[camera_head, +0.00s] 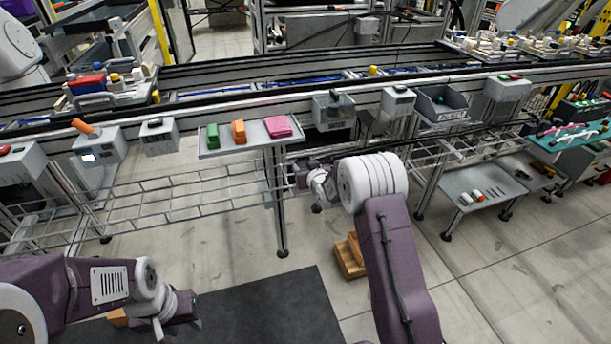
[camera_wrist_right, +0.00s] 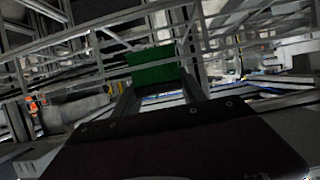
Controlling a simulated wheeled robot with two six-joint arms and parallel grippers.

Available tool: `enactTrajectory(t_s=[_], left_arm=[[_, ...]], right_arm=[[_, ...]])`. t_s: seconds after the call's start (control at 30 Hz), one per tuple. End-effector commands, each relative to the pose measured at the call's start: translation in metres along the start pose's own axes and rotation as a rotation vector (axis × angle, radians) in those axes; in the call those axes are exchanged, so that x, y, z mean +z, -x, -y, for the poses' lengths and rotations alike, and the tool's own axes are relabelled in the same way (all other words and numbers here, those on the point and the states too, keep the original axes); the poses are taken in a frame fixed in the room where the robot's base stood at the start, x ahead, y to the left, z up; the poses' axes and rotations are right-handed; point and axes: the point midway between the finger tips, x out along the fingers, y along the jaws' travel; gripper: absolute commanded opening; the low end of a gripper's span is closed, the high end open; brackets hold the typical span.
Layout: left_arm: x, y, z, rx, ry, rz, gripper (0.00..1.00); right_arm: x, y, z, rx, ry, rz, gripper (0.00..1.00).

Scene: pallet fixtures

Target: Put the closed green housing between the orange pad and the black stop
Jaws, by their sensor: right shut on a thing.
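A green housing (camera_wrist_right: 153,66) shows in the right wrist view between the fingers of my right gripper (camera_wrist_right: 158,80), which is shut on it. In the head view this held piece and the fingertips are not clearly visible by the purple wrist. Another green block (camera_head: 213,137) stands on the grey shelf at the left end of a row. My left gripper (camera_head: 160,328) is at the lower left, low over the floor and far from the shelf; its finger gap is unclear. I cannot make out the orange pad and the black stop with certainty.
The grey shelf (camera_head: 255,146) also holds an orange block (camera_head: 238,131) and a pink block (camera_head: 278,126). A conveyor runs behind it, with a loaded pallet (camera_head: 100,97) at left. A grey bin (camera_head: 440,102) and a low table (camera_head: 484,190) stand at right.

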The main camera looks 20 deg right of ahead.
Motion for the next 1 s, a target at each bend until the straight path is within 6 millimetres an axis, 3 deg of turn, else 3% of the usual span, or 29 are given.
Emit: enactTrajectory(t_s=[0.03,0.1,0.47,0.5,0.57,1.0], left_arm=[[0.001,-0.009,0.0,0.0,0.0,0.0,0.36],[0.002,-0.014,0.0,0.0,0.0,0.0,0.36],[0.002,-0.015,0.0,0.0,0.0,0.0,0.36],[0.002,-0.015,0.0,0.0,0.0,0.0,0.36],[0.002,-0.014,0.0,0.0,0.0,0.0,0.36],[0.001,-0.008,0.0,0.0,0.0,0.0,0.36]], right_arm=[[0.015,-0.006,0.0,0.0,0.0,0.001,0.03],[0.025,-0.01,0.0,0.0,0.0,0.001,0.03],[0.028,-0.011,0.0,0.0,0.0,-0.001,0.03],[0.028,-0.011,0.0,0.0,0.0,0.0,0.54],[0.027,-0.011,0.0,0.0,0.0,0.0,0.71],[0.022,-0.003,-0.001,0.0,0.0,0.001,0.71]])
